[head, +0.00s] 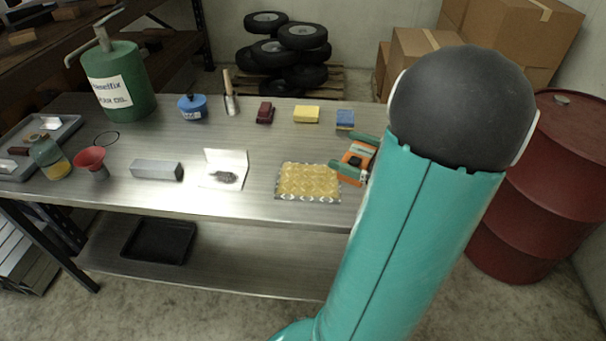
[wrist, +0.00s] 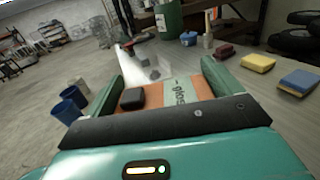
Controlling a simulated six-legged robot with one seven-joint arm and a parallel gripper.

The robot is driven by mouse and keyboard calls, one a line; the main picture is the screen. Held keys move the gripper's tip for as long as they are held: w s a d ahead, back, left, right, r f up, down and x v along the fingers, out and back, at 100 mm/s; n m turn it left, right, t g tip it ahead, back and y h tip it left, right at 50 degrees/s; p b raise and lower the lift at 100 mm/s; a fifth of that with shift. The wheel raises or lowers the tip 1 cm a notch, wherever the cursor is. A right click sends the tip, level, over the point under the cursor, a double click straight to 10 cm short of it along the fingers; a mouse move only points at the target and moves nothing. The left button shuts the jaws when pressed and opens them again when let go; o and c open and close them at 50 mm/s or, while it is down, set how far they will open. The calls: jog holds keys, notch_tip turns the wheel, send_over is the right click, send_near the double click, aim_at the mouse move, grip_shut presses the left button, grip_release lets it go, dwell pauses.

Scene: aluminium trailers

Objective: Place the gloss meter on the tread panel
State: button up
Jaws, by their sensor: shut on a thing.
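The gloss meter (head: 355,159) is orange with a dark part, and it sits between the green fingers of my gripper (head: 352,155). In the wrist view the gloss meter (wrist: 188,88) shows its orange body, a light label reading "glos" and a black knob, with a finger on each side. My gripper is shut on it. The tread panel (head: 308,182) is a flat golden plate with a patterned border, lying on the bench's front part. My gripper and the meter are just right of the panel's far right corner in the head view. The panel is not recognisable in the wrist view.
The metal bench (head: 225,137) holds a blue sponge (head: 345,119), a yellow sponge (head: 306,114), a dark red block (head: 265,112), a white card (head: 226,160) and a grey bar (head: 157,169). A red drum (head: 520,190) stands right of the bench. The panel's top is clear.

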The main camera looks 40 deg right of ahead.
jog(key=w+f, duration=0.3)
jog(key=w, duration=0.1)
jog(key=w+f, duration=0.3)
jog(key=w, duration=0.2)
jog(key=w+f, duration=0.3)
jog(key=w, duration=0.2)
jog(key=shift+a+f, duration=0.1)
jog(key=shift+f, duration=0.1)
jog(key=shift+w+f, duration=0.25)
jog(key=shift+f, duration=1.6)
jog(key=shift+f, duration=0.1)
jog(key=o, duration=0.8)
jog(key=shift+o, duration=0.2)
